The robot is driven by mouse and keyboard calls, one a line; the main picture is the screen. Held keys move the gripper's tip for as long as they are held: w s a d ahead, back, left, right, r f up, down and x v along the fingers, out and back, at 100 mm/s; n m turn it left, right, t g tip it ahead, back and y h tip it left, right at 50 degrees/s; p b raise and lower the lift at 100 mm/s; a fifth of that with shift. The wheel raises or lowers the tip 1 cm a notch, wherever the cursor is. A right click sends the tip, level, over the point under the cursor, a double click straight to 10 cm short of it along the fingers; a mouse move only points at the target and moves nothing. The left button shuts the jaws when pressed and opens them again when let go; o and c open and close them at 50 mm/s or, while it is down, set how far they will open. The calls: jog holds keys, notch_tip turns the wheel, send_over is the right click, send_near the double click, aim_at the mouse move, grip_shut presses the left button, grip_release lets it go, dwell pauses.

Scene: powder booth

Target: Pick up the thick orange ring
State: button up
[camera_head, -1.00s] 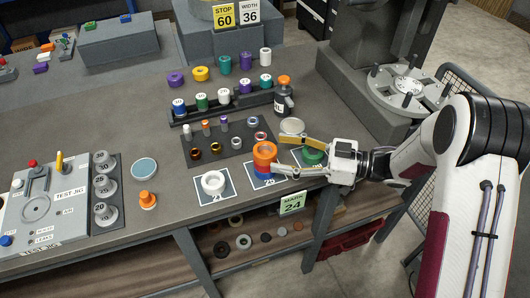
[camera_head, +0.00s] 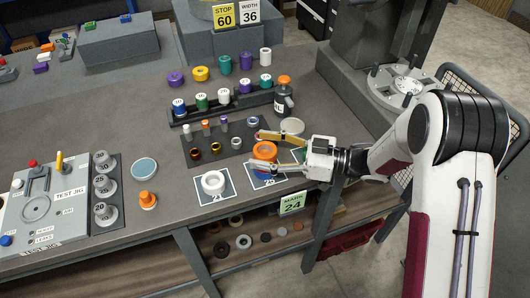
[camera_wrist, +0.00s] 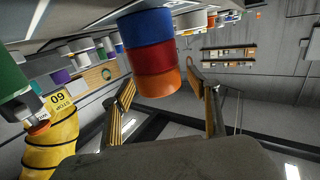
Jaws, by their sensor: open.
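The thick orange ring (camera_head: 265,150) sits on top of a stack on a dark blue card near the table's front edge. The wrist view, which looks upside down, also shows the orange ring (camera_wrist: 158,82), with a red ring (camera_wrist: 153,58) and a blue ring (camera_wrist: 146,27) beneath it in the stack. My gripper (camera_head: 256,151) is open, with one orange-padded finger on each side of the stack near the orange ring's height. In the wrist view my gripper (camera_wrist: 160,88) has gaps beside the ring. The near finger hides part of the lower stack.
A white ring (camera_head: 213,183) stands on its own card just left of the stack. A dark mat (camera_head: 215,148) with several small parts lies behind. An orange-capped bottle (camera_head: 284,100) and a rack (camera_head: 222,107) of several colored rings stand farther back.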

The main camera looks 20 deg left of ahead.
aim_at(265, 155)
jog(key=c, duration=1.4)
jog(key=shift+r, duration=0.1)
notch_tip(265, 155, up, 10)
dwell(0.6)
